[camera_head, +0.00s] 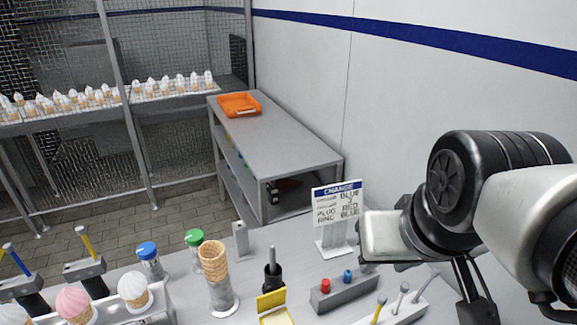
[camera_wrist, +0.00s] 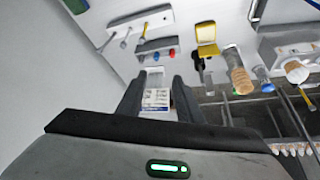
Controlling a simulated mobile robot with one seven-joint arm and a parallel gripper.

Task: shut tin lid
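The yellow tin (camera_head: 275,319) is at the bottom edge of the head view, partly cut off. Its yellow lid (camera_head: 271,300) stands raised at the back, so the tin is open. In the wrist view the tin (camera_wrist: 206,33) is above right of centre, with its lid (camera_wrist: 208,50) swung up. My gripper (camera_wrist: 161,82) shows two dark fingers spread apart with nothing held between them. It is near the sign, well away from the tin. In the head view its fingers are not clearly visible.
The CHANGE sign (camera_head: 338,205) stands near my gripper. A grey block with red and blue knobs (camera_head: 343,289), a dark holder (camera_head: 273,277) and a stack of cones (camera_head: 215,262) surround the tin. Blue-capped (camera_head: 148,255) and green-capped (camera_head: 195,240) jars stand further left.

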